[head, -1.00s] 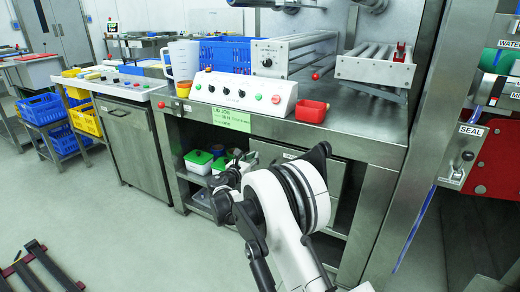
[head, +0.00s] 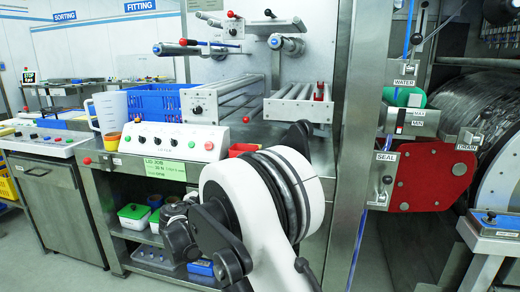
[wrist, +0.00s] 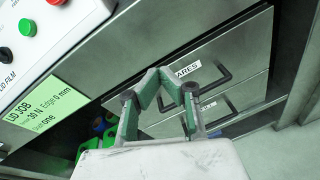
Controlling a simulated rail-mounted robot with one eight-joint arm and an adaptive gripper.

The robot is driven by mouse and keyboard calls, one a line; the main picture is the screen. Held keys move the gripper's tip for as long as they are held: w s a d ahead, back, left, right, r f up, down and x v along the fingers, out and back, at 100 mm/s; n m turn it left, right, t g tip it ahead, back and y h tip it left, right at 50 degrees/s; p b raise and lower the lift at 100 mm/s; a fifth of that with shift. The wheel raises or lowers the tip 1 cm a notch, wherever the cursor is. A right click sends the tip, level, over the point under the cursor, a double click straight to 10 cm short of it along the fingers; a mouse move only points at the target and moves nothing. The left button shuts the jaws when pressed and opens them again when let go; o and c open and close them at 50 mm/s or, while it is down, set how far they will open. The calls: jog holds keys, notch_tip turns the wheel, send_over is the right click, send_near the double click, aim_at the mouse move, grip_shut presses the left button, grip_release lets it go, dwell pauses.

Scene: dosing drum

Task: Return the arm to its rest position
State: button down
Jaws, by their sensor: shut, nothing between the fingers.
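My arm (head: 270,190) is folded in the lower middle of the head view, in front of the steel workbench (head: 270,131). My gripper (wrist: 160,76) shows in the wrist view with its fingers shut and nothing between them. It points toward two drawer fronts with black handles (wrist: 205,65). I cannot tell the exact gap between the fingertips and the drawers. In the head view the fingers cannot be made out clearly.
Lidded tubs (head: 134,216) sit on the shelf below. A steel post (head: 357,140) and a red plate (head: 433,178) stand right. Floor shows at lower left.

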jog(key=s+d+r+m+g, duration=0.2)
jog(key=s+d+r+m, duration=0.25)
jog(key=d, duration=0.45)
jog(key=s+d+r+m+g+y, duration=0.1)
jog(key=s+d+r+m+g, duration=0.1)
jog(key=s+d+r+m, duration=0.5)
jog(key=s+d+r+m+g, duration=0.15)
jog(key=s+d, duration=0.25)
jog(key=d, duration=0.7)
jog(key=s+d+f+m+g+y, duration=0.1)
jog(key=s+d+m, duration=0.25)
jog(key=s, duration=0.45)
jog(key=s+d+m+g+y, duration=0.1)
jog(key=s+d+m, duration=0.2)
jog(key=s+d, duration=0.3)
jog(key=s+d+f+m+y, duration=0.1)
jog(key=s+f+m, duration=0.25)
jog(key=s, duration=0.55)
jog(key=s+f+m+y, duration=0.1)
jog(key=s+f+m, duration=0.1)
jog(key=s+m, duration=0.5)
notch_tip(320, 180, up, 15)
jog(key=s+n+p, duration=0.1)
jog(key=s+p, duration=0.1)
jog(key=p, duration=1.3)
jog(key=shift+f+n, duration=0.2)
jog(key=shift+n, duration=0.2)
